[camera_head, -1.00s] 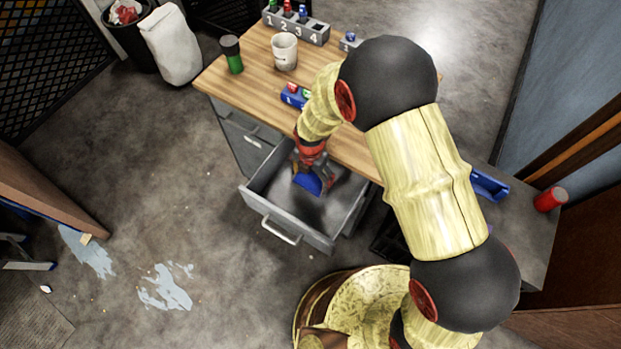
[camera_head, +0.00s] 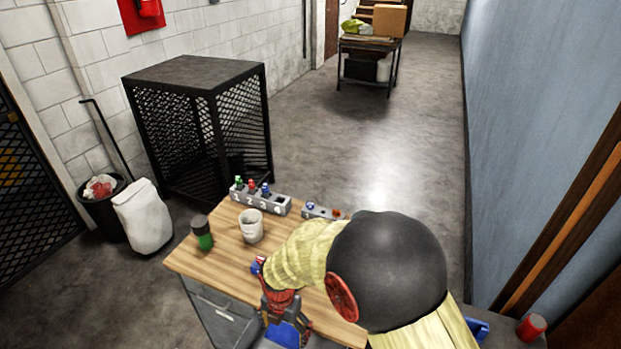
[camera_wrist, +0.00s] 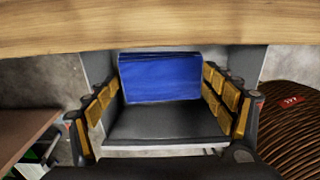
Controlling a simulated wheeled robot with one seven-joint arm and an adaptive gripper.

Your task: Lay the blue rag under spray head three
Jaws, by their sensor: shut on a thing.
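The blue rag (camera_head: 284,334) is held in my gripper (camera_head: 283,322), low in the head view and partly cut off by the frame. In the wrist view the rag (camera_wrist: 160,77) is a flat blue piece between the two fingers, above or inside the open grey drawer (camera_wrist: 160,127); its exact height is unclear. A grey rack (camera_head: 272,205) with numbered slots stands at the back of the wooden table (camera_head: 218,262). Small green, red and blue heads sit in it; the blue head (camera_head: 265,190) is at slot three. Slot four looks empty.
A white cup (camera_head: 251,226) and a green can with a dark top (camera_head: 202,233) stand on the table. A smaller grey block (camera_head: 327,213) is right of the rack. A red can (camera_head: 531,327) stands at lower right. A mesh cage (camera_head: 195,130) is behind.

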